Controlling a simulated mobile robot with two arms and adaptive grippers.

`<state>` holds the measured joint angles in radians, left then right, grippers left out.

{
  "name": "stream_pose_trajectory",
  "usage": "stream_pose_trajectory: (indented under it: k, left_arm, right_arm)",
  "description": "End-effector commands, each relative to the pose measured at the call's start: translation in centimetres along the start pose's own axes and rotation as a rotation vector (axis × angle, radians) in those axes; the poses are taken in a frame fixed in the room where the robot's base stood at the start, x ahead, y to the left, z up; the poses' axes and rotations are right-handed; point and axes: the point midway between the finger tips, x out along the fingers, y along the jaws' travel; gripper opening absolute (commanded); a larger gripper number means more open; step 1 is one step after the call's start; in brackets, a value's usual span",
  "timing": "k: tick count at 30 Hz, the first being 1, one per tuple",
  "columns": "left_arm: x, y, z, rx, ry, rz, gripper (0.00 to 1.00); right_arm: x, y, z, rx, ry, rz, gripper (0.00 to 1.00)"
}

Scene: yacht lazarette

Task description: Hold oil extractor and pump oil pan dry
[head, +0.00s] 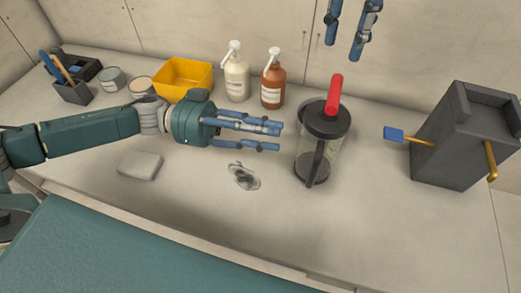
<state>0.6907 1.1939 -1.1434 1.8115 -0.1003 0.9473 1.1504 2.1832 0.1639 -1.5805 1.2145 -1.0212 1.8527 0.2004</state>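A clear cylindrical container with a dark lid, a dark side handle and a red upright grip, seemingly the oil extractor (328,155), stands upright right of center in the head view. A round grey rim (306,103) shows behind it, mostly hidden; I cannot tell if it is the oil pan. My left gripper (279,136) is open and empty, its blue fingers pointing right at the container with a small gap. My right gripper (348,40) hangs from the top edge, fingers pointing down and apart, empty, above and behind the red grip.
Behind stand a yellow bin (183,82), a cream pump bottle (236,78) and a brown one (273,85). A dark grey box (455,135) with levers stands right. The front middle is clear.

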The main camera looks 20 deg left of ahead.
Motion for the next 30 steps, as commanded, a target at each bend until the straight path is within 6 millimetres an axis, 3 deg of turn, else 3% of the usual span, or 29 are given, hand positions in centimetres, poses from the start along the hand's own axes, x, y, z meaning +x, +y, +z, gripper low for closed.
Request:
stream_pose_trajectory:
  k: [3,6,11,24,30]
  left_arm:
    - [-0.3,2.6,1.2,0.003,-0.033,0.05,0.28]
    - [-0.2,3.6,1.7,0.005,-0.043,0.07,0.28]
    - [1.3,4.0,1.8,0.006,-0.043,0.079,0.28]
    - [8.7,4.5,2.2,0.004,-0.044,0.076,0.28]
    - [10.2,4.5,2.3,0.005,-0.045,0.074,0.28]
  right_arm:
    - [0.0,0.0,0.0,0.0,0.0,0.0,0.31]
    - [0.0,0.0,0.0,0.0,0.0,0.0,0.31]
    - [0.0,0.0,0.0,0.0,0.0,0.0,0.31]
    - [0.0,0.0,0.0,0.0,0.0,0.0,0.31]
    - [0.0,0.0,0.0,0.0,0.0,0.0,0.31]
